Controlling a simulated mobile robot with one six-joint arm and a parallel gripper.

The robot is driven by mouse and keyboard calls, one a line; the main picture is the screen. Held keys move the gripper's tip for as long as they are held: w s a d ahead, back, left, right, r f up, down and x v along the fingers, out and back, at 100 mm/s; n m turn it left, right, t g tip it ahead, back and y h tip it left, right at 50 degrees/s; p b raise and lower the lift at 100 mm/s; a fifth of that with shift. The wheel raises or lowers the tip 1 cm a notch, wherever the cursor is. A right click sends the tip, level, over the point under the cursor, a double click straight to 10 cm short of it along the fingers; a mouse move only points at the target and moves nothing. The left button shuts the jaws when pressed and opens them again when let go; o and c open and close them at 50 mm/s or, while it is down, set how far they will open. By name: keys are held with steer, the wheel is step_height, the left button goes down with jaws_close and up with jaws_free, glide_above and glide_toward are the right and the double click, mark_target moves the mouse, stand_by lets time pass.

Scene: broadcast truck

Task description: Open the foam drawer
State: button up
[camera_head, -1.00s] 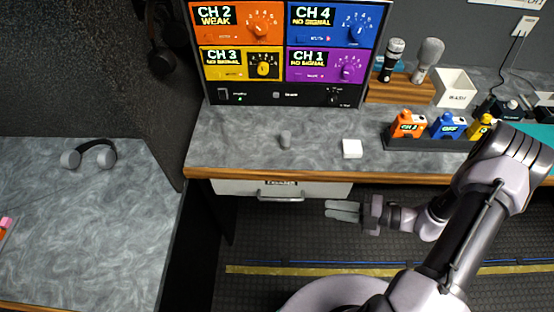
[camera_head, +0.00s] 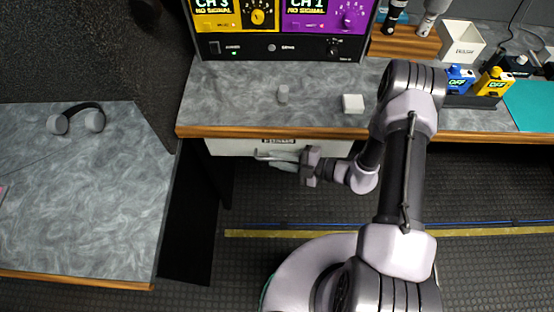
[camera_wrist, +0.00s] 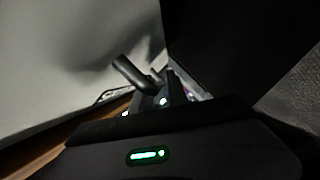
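The drawer (camera_head: 228,147) has a white front under the wooden edge of the grey counter. It looks shut. A small label, too blurred to read surely, sits at its top. Its grey bar handle (camera_head: 263,155) is partly hidden by my gripper. My gripper (camera_head: 278,164) is at the handle's right part, its fingers pointing left along the drawer front. I cannot tell whether the fingers touch or enclose the handle. In the wrist view, a dark bar (camera_wrist: 133,72), probably the handle, stands close before my gripper against the pale drawer front (camera_wrist: 70,50).
A monitor rack (camera_head: 270,45) stands behind. A side desk (camera_head: 90,200) with headphones (camera_head: 76,119) is at left. Dark floor in front of the drawer is partly clear.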

steer(key=shift+w+a, duration=0.1)
steer(key=shift+a, duration=0.1)
jaws_close()
stand_by(1.4)
